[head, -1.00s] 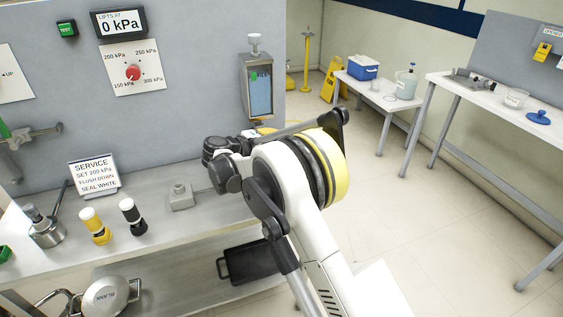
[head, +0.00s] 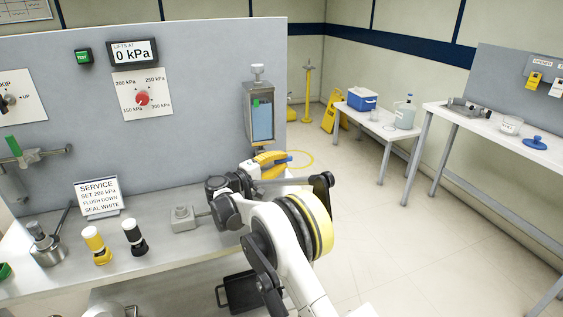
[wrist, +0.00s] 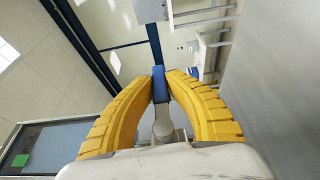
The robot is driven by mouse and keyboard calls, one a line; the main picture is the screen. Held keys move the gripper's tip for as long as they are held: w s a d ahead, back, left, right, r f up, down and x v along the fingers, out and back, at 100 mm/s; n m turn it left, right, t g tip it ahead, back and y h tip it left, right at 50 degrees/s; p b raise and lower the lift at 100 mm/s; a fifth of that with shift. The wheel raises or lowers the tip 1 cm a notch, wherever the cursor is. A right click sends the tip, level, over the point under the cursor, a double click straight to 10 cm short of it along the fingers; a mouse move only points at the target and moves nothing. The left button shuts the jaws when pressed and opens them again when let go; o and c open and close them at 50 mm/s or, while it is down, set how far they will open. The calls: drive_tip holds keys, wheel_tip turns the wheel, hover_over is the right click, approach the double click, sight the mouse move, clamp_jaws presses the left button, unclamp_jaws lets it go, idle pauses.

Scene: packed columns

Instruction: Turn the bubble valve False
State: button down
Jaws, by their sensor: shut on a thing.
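The bubble column (head: 262,118) hangs at the right end of the grey panel, with blue liquid, a green mark and a knob on top. Just below it, my gripper (head: 287,158) points right with its yellow fingers closed in. In the wrist view, the fingertips of my gripper (wrist: 160,76) close on a blue handle (wrist: 160,86). A grey round metal part (wrist: 163,127) lies between the fingers behind the handle. The blue handle also shows past the fingers in the head view (head: 304,158).
The pressure display (head: 133,52) reads 0 kPa above a red dial (head: 142,98). A service sign (head: 98,196), a yellow bottle (head: 96,244) and a black bottle (head: 134,237) stand on the bench. Floor to the right is open, with side tables beyond.

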drive_tip(key=shift+r, duration=0.1)
drive_tip(key=c, duration=1.3)
unclamp_jaws()
drive_tip(key=shift+d, duration=0.1)
drive_tip(key=shift+c, duration=0.2)
drive_tip(key=v, duration=1.2)
